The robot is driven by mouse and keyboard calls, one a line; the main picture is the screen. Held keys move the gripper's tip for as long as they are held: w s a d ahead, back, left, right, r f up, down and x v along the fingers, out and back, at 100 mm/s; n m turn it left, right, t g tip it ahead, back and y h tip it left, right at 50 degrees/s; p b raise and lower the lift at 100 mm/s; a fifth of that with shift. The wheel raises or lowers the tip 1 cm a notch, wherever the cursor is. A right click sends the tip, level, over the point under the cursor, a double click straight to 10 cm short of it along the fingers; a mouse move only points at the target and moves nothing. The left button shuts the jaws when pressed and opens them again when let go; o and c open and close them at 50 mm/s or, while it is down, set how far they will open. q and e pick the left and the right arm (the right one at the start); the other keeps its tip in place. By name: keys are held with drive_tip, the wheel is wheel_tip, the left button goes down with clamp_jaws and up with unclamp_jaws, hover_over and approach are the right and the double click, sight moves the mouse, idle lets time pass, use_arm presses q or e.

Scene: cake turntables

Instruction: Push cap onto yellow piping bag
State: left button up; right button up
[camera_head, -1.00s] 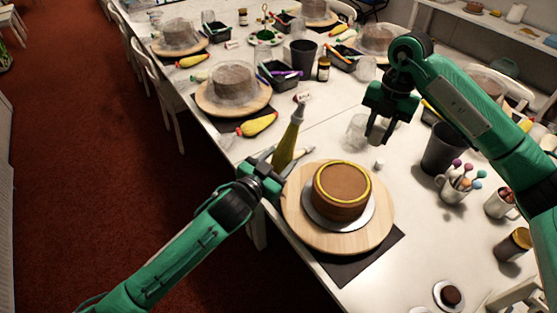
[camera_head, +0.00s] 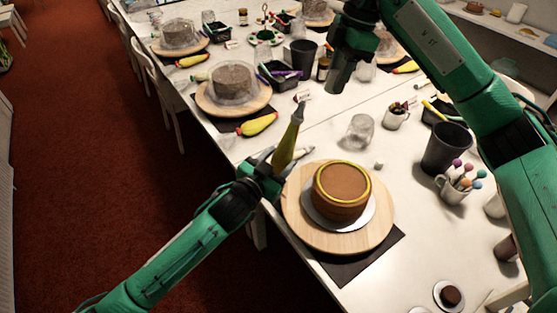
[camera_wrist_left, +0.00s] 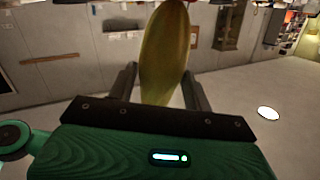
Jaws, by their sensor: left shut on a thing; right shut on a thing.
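The yellow piping bag (camera_head: 285,150) is upright and slightly tilted, its grey tip (camera_head: 299,111) pointing up. My left gripper (camera_head: 268,167) is shut around its lower part. The left wrist view shows the bag (camera_wrist_left: 165,50) between the two fingers. My right gripper (camera_head: 346,62) is up and to the right of the bag, apart from it. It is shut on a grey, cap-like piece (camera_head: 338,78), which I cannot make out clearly. A small pale piece (camera_head: 378,164) lies on the table behind the cake.
A brown cake (camera_head: 342,186) with a yellow ring on top stands on a wooden turntable (camera_head: 300,228), right of my left gripper. A clear glass (camera_head: 358,132), a dark cup (camera_head: 447,148) and a mug (camera_head: 453,188) with colourful sticks stand farther right. Another yellow bag (camera_head: 257,125) lies beyond.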

drive_tip(key=a+r+m, duration=0.2)
drive_tip(key=a+r, duration=0.1)
drive_tip(key=r, duration=0.1)
drive_tip(key=m, duration=0.1)
hover_over(304, 102)
drive_tip(key=d, duration=0.1)
drive_tip(key=shift+w+d+f, duration=0.15)
drive_tip(key=shift+f, duration=2.6)
drive_tip(key=shift+f, duration=0.55)
drive_tip(key=shift+a+f, duration=0.3)
drive_tip(key=shift+f, duration=0.4)
drive_tip(key=shift+x, duration=1.4)
drive_tip(key=o, duration=0.9)
